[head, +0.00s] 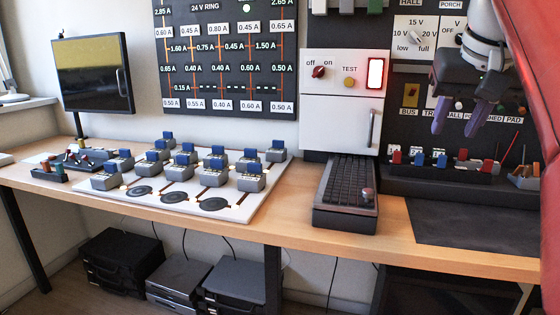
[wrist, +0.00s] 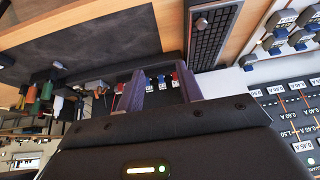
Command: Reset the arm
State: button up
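My gripper (head: 461,116) is at the upper right of the head view, raised in front of the dark wall panel. Its two purple fingers point down and stand apart with nothing between them. In the wrist view my gripper (wrist: 160,88) also shows open, its fingers reaching out over the counter. My arm comes in from the right edge of the head view. Below the fingers is a dark rack (head: 440,186) with blue and red plug pieces, clear of the fingertips.
A wooden counter (head: 290,222) runs across the view. It holds a white board (head: 235,211) with several grey-and-blue blocks, a black ribbed tray (head: 346,190) and a dark mat (head: 465,226). A white box (head: 342,122) with a lit red switch is on the wall.

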jog(key=s+a+f+n, duration=0.1)
jog(key=s+a+f, duration=0.2)
jog(key=f, duration=0.8)
jog(key=s+a+f+n, duration=0.1)
jog(key=s+a+f, duration=0.3)
jog(key=f, duration=0.7)
jog(key=s+a+f+n+y, duration=0.1)
jog(key=s+a+f, duration=0.3)
jog(key=s+f, duration=0.3)
notch_tip(320, 180, down, 5)
jog(key=shift+s, duration=0.2)
